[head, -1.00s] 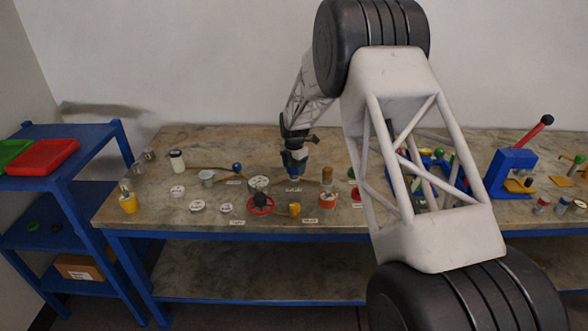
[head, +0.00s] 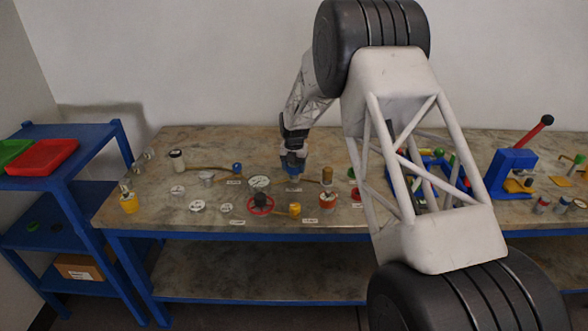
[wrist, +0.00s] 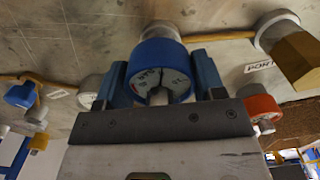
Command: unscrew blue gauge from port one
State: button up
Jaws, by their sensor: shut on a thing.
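The blue gauge (wrist: 163,53) has a blue rim and a pale dial with dark markings. It sits at the end of a grey fitting (wrist: 160,29) in the wrist view. My gripper (wrist: 162,80) is shut on the gauge, with one blue finger on each side of its rim. In the head view my gripper (head: 292,166) points down at the back middle of the bench, and it largely hides the gauge. I cannot tell how far the gauge is threaded on. A port label (wrist: 258,66) lies to the right of the gauge, and its number is not readable.
A brass hex cap (wrist: 298,58) on a grey fitting stands close on the right. An orange-rimmed part (wrist: 260,107) and a blue knob (wrist: 20,95) are also near. A red handwheel (head: 261,204) stands in front. The stone-topped bench (head: 180,142) has bare room behind left.

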jog(key=shift+r, duration=0.2)
jog(key=shift+r, duration=1.05)
jog(key=shift+r, duration=0.2)
jog(key=shift+r, duration=1.9)
